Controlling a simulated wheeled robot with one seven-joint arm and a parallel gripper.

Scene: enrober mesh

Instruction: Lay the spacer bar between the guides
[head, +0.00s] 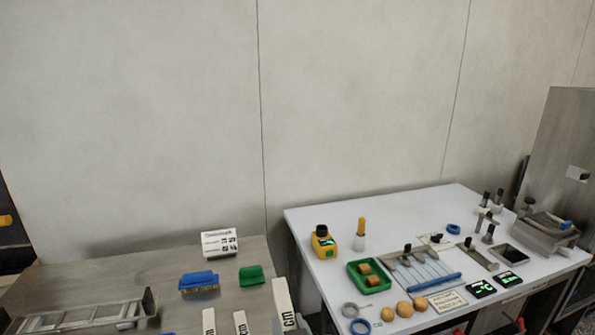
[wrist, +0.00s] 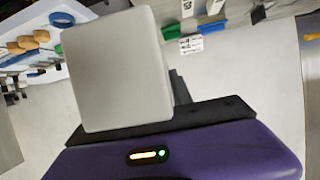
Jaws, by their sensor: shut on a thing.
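In the wrist view my gripper (wrist: 178,88) is shut on a pale grey, square-ended block (wrist: 115,70), seen nearly end-on. It may be the spacer bar, but its length is hidden. The block covers most of the jaws, and it is held clear of the benches. My gripper is not in the head view. I cannot tell for sure which parts are the guides; a ladder-like metal frame (head: 75,318) with long side rails lies on the left bench in the head view, cut off by the lower edge.
The steel bench (head: 125,262) holds a blue-topped block (head: 199,282), a green block (head: 251,275), a printed card (head: 220,243) and upright white pieces (head: 283,304). The white table (head: 325,225) at right is crowded with a green tray (head: 352,268), buns (head: 404,309) and tools.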

